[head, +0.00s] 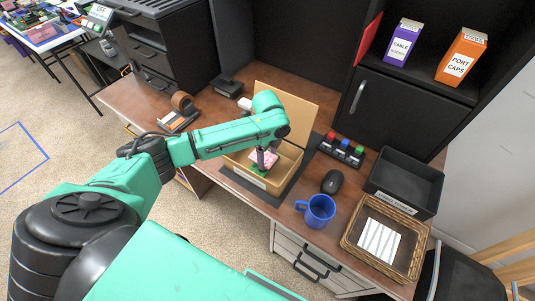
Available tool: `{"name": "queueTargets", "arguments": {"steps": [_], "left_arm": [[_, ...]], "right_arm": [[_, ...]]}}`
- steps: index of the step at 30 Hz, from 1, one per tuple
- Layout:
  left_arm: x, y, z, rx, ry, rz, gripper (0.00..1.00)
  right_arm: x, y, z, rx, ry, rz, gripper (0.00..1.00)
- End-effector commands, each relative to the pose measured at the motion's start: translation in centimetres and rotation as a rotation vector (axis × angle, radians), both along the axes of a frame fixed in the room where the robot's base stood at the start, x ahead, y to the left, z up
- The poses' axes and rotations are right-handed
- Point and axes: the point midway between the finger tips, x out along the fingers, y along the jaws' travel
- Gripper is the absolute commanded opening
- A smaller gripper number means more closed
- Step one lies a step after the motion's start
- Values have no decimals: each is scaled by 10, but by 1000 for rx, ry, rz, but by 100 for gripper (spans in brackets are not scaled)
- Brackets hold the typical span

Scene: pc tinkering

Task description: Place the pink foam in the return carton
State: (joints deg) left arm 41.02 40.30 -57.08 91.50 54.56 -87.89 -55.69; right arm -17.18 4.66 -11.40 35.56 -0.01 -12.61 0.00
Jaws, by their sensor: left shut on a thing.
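The return carton (284,172) is an open brown cardboard box on the desk, its lid flap raised at the back. My left gripper (264,162) reaches down from the green arm into the carton's opening. It is shut on the pink foam (270,157), a small pink piece at the fingertips. Something green shows just below the foam inside the carton. I cannot tell whether the foam touches the carton floor. My right gripper is not in view.
A blue mug (318,212), a black mouse (332,182) and a strip with coloured knobs (341,150) stand right of the carton. Beyond are a black tray (404,183) and a wicker basket (352,249). A tape dispenser (180,113) stands left.

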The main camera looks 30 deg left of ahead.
Motion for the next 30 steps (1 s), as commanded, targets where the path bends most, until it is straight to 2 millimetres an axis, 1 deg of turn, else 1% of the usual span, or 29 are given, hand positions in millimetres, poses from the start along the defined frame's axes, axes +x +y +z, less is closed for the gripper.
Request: {"name": "queueTargets", "arguments": {"steps": [1,2,3,4,11,14,17,21,24,27,30], "left_arm": [[0,0,-2,0,0,0,24],[0,0,-2,0,0,0,80],[0,0,-2,0,0,0,95],[0,0,-2,0,0,0,100],[0,0,0,0,0,0,100],[1,0,10,0,-2,1,100],[1,0,31,-2,-5,0,100],[1,0,72,-1,-6,0,100],[1,0,98,-2,-6,0,100],[1,0,118,-1,-3,2,100],[0,-1,127,-1,0,1,100]], "right_arm": [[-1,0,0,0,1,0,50],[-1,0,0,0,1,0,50],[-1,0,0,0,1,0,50],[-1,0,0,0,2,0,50],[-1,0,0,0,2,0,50],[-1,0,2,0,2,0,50],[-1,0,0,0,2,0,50],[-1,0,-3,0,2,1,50],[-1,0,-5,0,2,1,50],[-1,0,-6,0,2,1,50],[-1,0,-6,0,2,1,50]]}}
